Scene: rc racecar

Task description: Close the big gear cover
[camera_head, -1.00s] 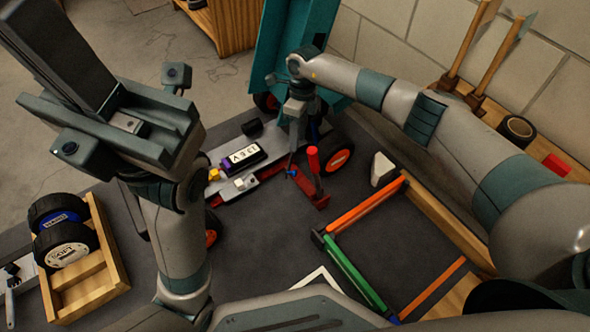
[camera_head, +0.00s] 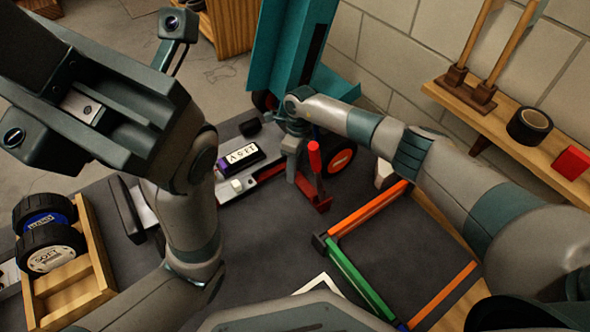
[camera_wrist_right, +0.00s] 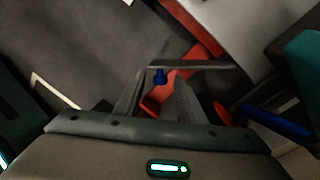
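The racecar chassis (camera_head: 222,193) lies on the dark table with a battery pack (camera_head: 239,156) on it. A red part (camera_head: 318,203) with an upright red handle (camera_head: 315,157) is at its right end; I cannot tell whether this is the gear cover. My right gripper (camera_head: 291,178) points down just left of the handle. In the right wrist view its fingers (camera_wrist_right: 158,84) are apart, with a blue pin (camera_wrist_right: 160,76) near the tips and a red part (camera_wrist_right: 205,42) behind. Whether they touch is unclear. My left gripper (camera_head: 95,115) is raised at upper left, its fingers not readable.
A teal panel (camera_head: 280,45) stands behind the car. A wooden crate with wheels (camera_head: 48,232) is at left. An orange and green frame (camera_head: 345,272) lies front right. A wall shelf (camera_head: 500,112) holds mallets, tape and a red block. The table inside the frame is clear.

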